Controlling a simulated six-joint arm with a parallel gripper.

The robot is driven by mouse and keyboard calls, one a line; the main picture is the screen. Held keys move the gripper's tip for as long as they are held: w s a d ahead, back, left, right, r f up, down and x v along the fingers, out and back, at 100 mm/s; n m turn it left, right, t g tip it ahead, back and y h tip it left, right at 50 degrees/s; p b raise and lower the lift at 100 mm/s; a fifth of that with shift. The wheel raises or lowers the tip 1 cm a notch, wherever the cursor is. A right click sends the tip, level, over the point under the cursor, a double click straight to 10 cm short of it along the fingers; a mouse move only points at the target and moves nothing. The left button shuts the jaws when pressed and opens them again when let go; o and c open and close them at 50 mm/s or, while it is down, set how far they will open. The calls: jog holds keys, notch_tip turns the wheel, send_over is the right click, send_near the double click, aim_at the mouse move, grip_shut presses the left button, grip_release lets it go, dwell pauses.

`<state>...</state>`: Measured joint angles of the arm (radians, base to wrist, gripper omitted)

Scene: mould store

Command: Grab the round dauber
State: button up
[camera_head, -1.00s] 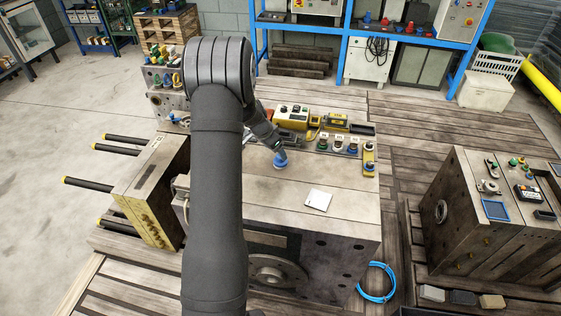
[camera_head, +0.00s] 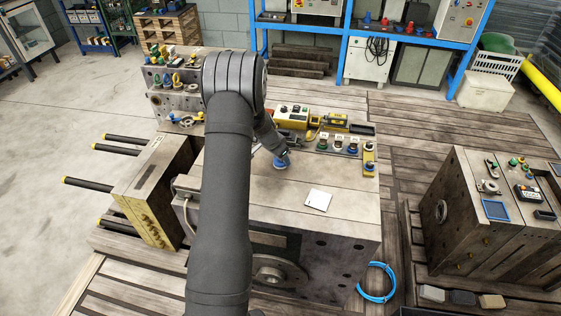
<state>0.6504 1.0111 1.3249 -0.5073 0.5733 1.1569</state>
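A small blue round-based piece (camera_head: 279,164), which looks like the round dauber, stands on the top of the central mould block (camera_head: 250,200). My gripper (camera_head: 283,153) reaches down to it from the upper left, and its dark tip overlaps the upper part of the piece in the picture. The fingers are too small and dark to tell whether they are open or shut, or whether they touch the piece. My arm hides the left part of the block top.
A white square card (camera_head: 318,199) lies in front on the block top. Several knobs stand in a row (camera_head: 338,144) to the right, with a yellow box (camera_head: 292,116) behind. A second mould block (camera_head: 500,220) stands at the right. The block top around the card is clear.

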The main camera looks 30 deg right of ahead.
jog(key=shift+c, duration=1)
